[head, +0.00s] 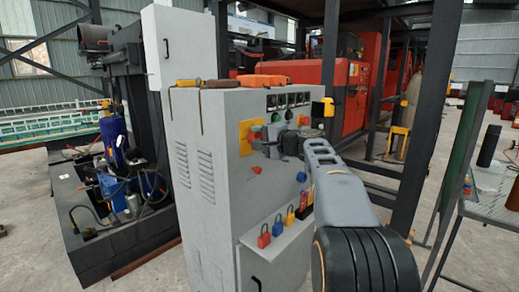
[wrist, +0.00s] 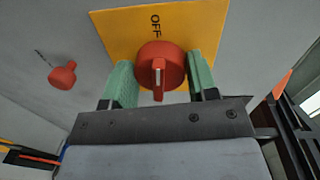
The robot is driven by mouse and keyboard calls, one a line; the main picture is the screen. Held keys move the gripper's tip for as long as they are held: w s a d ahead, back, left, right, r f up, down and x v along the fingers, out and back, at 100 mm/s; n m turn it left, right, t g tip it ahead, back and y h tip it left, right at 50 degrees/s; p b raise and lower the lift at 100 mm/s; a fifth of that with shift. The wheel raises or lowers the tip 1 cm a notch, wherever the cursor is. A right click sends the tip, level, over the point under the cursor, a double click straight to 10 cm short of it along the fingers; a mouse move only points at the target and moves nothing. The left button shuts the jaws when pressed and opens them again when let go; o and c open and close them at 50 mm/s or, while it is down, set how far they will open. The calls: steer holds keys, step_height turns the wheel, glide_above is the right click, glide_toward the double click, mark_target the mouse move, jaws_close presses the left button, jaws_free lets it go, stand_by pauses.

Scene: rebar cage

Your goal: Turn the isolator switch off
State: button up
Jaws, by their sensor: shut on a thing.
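The isolator switch is a red round knob with a white pointer line (wrist: 160,72) on a yellow plate (wrist: 120,35) in the wrist view. The letters OFF are on the plate at the top, and the white line points down, away from them. My gripper (wrist: 160,80) has its green fingers on the left and right of the knob and is shut on it. In the head view my gripper (head: 264,144) reaches the yellow plate (head: 243,142) on the grey cabinet (head: 225,190) from the right. It hides part of the plate and knob there.
A smaller red knob (wrist: 62,76) is left of the plate in the wrist view. Below, a cabinet ledge (head: 280,233) carries several coloured padlocks. Orange tools (head: 263,80) lie on the cabinet top. A dark post (head: 425,110) stands right of my arm.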

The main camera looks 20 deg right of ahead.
steer(key=shift+f+n+b, duration=0.15)
steer(key=shift+n+b, duration=0.4)
steer(key=shift+n, duration=0.05)
steer(key=o, duration=0.9)
steer(key=v, duration=1.3)
steer(key=shift+s+d, duration=0.1)
steer(key=shift+s, duration=0.3)
